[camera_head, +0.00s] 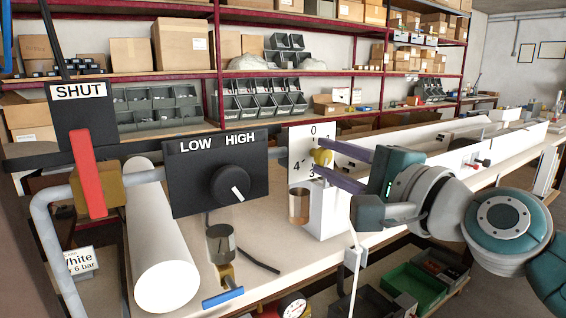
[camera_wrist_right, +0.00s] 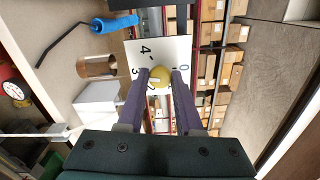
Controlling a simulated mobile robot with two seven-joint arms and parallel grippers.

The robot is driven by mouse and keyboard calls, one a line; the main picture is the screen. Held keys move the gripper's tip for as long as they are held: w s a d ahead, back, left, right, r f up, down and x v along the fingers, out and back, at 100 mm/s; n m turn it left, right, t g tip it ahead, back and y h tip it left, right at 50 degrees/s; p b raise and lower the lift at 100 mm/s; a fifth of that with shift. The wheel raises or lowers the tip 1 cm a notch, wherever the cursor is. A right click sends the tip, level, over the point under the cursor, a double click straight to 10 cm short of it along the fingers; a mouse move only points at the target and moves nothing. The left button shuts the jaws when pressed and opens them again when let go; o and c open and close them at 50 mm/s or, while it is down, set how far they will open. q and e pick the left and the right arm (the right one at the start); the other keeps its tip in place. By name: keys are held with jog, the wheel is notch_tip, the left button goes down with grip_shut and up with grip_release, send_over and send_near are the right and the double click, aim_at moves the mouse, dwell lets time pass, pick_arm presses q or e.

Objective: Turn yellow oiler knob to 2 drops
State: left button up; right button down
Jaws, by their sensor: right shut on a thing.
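The yellow oiler knob (camera_head: 321,157) sits in front of a white dial plate (camera_head: 300,140) on the white oiler housing (camera_head: 326,208). The head view shows 0, 3 and 4 on the plate. My right gripper (camera_head: 328,160) is shut on the knob, one purple finger on each side. In the right wrist view the yellow knob (camera_wrist_right: 160,76) is between the fingertips, with 4, 3 and 0 readable around it. A pale mark shows by the knob's left side; I cannot tell exactly which number it points to. My left gripper is not in view.
Left of the oiler stand a black LOW/HIGH panel (camera_head: 210,172) with a black knob, a red lever (camera_head: 88,173) under a SHUT sign, and a white cylinder (camera_head: 160,240). A clear amber cup (camera_head: 299,205) is beside the housing. Shelves with boxes are behind.

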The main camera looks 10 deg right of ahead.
jog(key=n, duration=0.3)
jog(key=shift+n, duration=0.4)
jog(key=n, duration=0.3)
jog(key=shift+n+b, duration=0.3)
jog(key=n, duration=0.4)
jog(key=shift+n, duration=0.4)
jog(key=shift+r+n, duration=0.1)
jog(key=shift+n, duration=0.7)
jog(key=c, duration=0.6)
grip_release()
jog(key=shift+s, duration=0.1)
